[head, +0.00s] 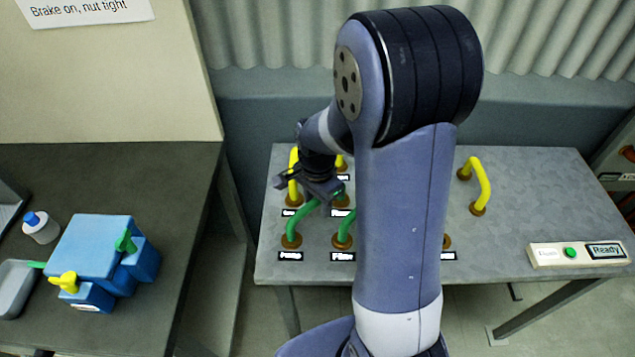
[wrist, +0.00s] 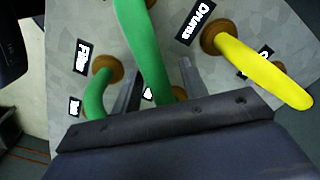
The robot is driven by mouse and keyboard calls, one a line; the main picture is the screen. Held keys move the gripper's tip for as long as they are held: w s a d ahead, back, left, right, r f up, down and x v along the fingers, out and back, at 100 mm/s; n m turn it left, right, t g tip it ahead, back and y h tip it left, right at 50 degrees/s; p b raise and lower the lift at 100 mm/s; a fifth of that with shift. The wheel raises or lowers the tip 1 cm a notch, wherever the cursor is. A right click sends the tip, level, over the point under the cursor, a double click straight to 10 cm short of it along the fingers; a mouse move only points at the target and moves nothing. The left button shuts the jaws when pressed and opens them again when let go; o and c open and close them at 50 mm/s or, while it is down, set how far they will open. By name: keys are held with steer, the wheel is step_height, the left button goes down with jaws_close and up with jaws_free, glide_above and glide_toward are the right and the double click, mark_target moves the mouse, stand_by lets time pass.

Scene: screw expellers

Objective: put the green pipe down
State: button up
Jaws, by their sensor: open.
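Two green pipes stand on the grey bench top. One green pipe (head: 303,221) rises from the brown socket by the "Pump" label towards my gripper. The other green pipe (head: 345,229) stands at the socket beside it, and its upper part is partly hidden by my arm. My gripper (head: 318,188) is low over the sockets, with its jaws open. In the wrist view a green pipe (wrist: 143,45) runs between my two open fingers (wrist: 160,78). Another green pipe (wrist: 96,95) is left of the fingers, by the "Filter" label. Whether any finger touches a pipe cannot be told.
A yellow pipe (head: 294,178) stands just left of my gripper; a yellow pipe (wrist: 262,72) is close to the right finger in the wrist view. Another yellow pipe (head: 483,185) stands right of my arm. A "Ready" panel (head: 545,256) sits at the bench's right. A blue block (head: 95,245) is on the left table.

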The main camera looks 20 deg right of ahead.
step_height(320, 180, up, 11)
steer(key=shift+f, duration=0.15)
